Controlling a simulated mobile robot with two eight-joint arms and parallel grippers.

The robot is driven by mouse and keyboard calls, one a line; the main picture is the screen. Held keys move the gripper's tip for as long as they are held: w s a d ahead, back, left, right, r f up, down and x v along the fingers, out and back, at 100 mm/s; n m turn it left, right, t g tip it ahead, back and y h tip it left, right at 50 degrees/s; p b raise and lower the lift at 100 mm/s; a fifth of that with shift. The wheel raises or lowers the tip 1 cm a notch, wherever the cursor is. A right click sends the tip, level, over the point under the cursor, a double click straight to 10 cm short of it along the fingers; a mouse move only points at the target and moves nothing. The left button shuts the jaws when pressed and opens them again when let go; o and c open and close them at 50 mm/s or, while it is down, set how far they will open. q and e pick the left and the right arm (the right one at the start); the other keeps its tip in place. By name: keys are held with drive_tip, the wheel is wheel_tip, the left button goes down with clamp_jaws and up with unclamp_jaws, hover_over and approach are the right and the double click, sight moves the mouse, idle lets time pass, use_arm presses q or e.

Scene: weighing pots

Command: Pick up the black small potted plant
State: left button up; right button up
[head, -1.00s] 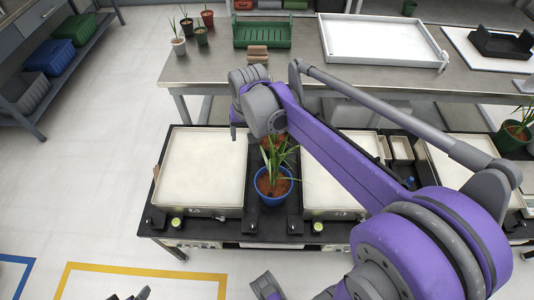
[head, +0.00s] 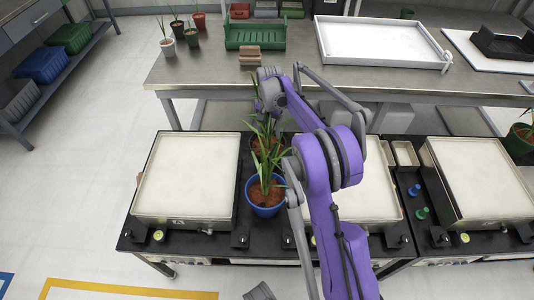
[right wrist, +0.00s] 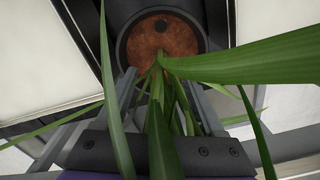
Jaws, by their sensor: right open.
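A potted plant with a dark, blackish pot rim (right wrist: 122,45) and brown soil shows at the top of the right wrist view. Its long green leaves (right wrist: 165,140) rise toward the camera. My right gripper (right wrist: 160,82) is open, with its fingers on either side of the leaf bases and apart from the pot. In the head view this plant (head: 268,127) stands behind a blue-potted plant (head: 266,208), and its pot is mostly hidden. My right wrist is above it, and the fingers there are hard to make out.
White-topped scales (head: 187,178) flank the plants on the black bench.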

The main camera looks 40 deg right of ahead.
sight(268, 140)
drive_tip(key=shift+a+f+b, duration=0.2)
drive_tip(key=shift+f+b, duration=0.15)
drive_tip(key=shift+f, duration=1.05)
drive_tip(key=shift+a+f+b, duration=0.15)
drive_tip(key=shift+f+b, duration=0.15)
drive_tip(key=shift+f, duration=1.05)
clamp_jaws()
drive_tip(key=shift+r, duration=0.1)
